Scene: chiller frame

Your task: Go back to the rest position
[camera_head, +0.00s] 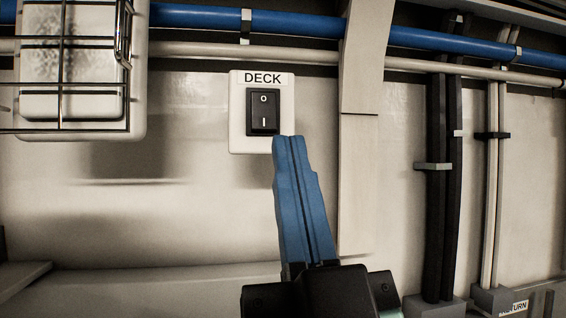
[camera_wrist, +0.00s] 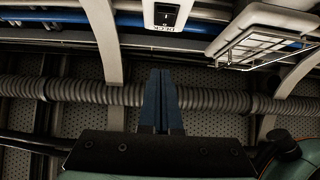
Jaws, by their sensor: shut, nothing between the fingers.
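My gripper (camera_head: 288,140) has two blue fingers that lie together, shut with nothing between them. In the head view its tips overlap the lower right edge of a white switch plate (camera_head: 238,142) labelled DECK. A black rocker switch (camera_head: 263,111) marked O and I sits on that plate, just above and left of the tips. I cannot tell whether the tips touch the plate. In the wrist view my gripper (camera_wrist: 160,72) points up the picture, and the switch plate (camera_wrist: 149,18) shows at the top, apart from the tips in that picture.
A caged white fixture (camera_head: 138,110) is at the upper left. A pale upright rib (camera_head: 358,170) stands right of my gripper. A blue pipe (camera_head: 430,41) runs along the top. Dark vertical pipes (camera_head: 436,190) stand at the right. A ribbed hose (camera_wrist: 85,92) crosses the wrist view. Bare wall lies left of my gripper.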

